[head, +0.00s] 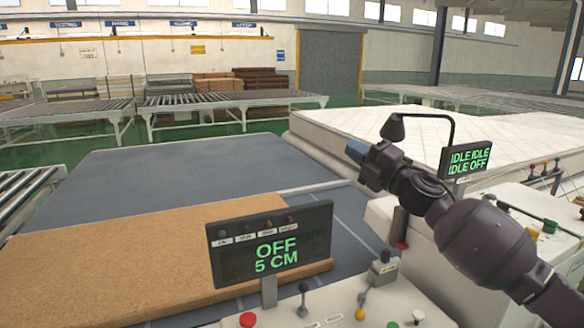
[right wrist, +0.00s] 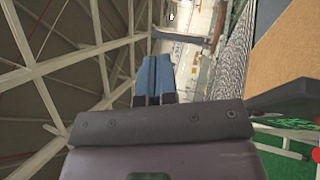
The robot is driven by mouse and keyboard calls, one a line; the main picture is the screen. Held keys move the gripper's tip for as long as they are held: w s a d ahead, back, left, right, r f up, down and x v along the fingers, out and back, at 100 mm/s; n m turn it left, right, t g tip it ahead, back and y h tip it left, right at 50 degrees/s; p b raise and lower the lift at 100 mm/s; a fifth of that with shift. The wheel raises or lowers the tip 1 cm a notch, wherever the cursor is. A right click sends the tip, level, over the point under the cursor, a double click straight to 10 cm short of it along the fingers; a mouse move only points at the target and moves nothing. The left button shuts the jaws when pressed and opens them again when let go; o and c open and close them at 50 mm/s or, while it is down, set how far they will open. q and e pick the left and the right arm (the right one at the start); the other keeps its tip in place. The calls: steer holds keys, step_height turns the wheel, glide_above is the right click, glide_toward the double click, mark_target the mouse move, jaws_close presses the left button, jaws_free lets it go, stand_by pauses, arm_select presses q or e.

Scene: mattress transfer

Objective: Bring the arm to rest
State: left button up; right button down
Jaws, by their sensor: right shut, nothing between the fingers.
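My right arm comes in from the right in the head view. Its gripper (head: 356,151) is raised above the control panel and the grey table, clear of both. The blue fingers are together and hold nothing. In the right wrist view the fingers (right wrist: 152,80) also lie side by side, with the roof beams and hall beyond them. My left gripper is not in view.
A display (head: 270,250) reading OFF 5 CM stands on the front panel (head: 340,310) with levers and buttons. A brown mattress slab (head: 120,260) lies on the grey table (head: 190,165). A second display (head: 467,160) and a white mattress (head: 350,125) are at the right.

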steer(key=s+d+f+m+t+h, duration=0.1)
steer(key=s+d+f+m+h, duration=0.1)
steer(key=s+f+m+h, duration=0.5)
steer(key=s+d+f+m+t, duration=0.1)
steer(key=d+f+m, duration=0.1)
steer(key=f+m, duration=0.6)
steer(key=s+d+f+m+h, duration=0.3)
steer(key=s+f+m+h, duration=0.1)
steer(key=f, duration=0.7)
steer(key=s+d+f+m+g+h, duration=0.2)
steer(key=s+d+f+m, duration=0.1)
steer(key=s+f, duration=0.8)
steer(key=s+d+f+m+g+h, duration=0.3)
steer(key=s+f+m, duration=0.2)
steer(key=s+f, duration=0.7)
steer(key=s, duration=0.4)
steer(key=shift+s+d, duration=0.35)
steer(key=shift+d, duration=0.05)
